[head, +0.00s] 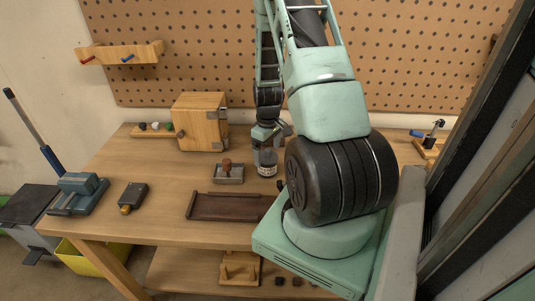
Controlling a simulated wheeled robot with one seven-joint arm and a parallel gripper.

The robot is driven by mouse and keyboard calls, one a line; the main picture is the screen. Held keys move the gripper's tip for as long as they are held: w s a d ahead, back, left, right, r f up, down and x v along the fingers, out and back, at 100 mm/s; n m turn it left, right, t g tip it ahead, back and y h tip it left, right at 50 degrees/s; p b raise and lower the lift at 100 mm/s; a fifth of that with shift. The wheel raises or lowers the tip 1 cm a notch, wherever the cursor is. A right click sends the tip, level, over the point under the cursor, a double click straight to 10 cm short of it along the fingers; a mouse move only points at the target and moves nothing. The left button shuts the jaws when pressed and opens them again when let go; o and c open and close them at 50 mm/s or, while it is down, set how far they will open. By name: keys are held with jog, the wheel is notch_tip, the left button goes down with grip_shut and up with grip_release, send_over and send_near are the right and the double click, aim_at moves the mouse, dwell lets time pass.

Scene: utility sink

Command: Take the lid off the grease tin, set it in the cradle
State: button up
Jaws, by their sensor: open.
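A small round tin (267,171) with a pale label stands on the workbench, near the middle of the head view; I take it for the grease tin. My gripper (267,157) points down right over it. The jaws are open, with the fingertips at the tin's top. Whether they touch the lid is too small to tell. The lid cannot be told apart from the tin, because the gripper covers its top. I cannot say for sure which thing is the cradle; a wooden stand with uprights (240,269) sits on the lower shelf.
A metal box with a brown knob (228,174) stands just left of the tin. A dark brown tray (225,207) lies in front. A wooden cabinet (200,121) stands behind left, and a vise (78,194) at the far left. My arm hides part of the bench's right side.

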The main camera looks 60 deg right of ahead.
jog(key=shift+f, duration=0.1)
jog(key=c, duration=1.1)
jog(key=shift+o, duration=0.2)
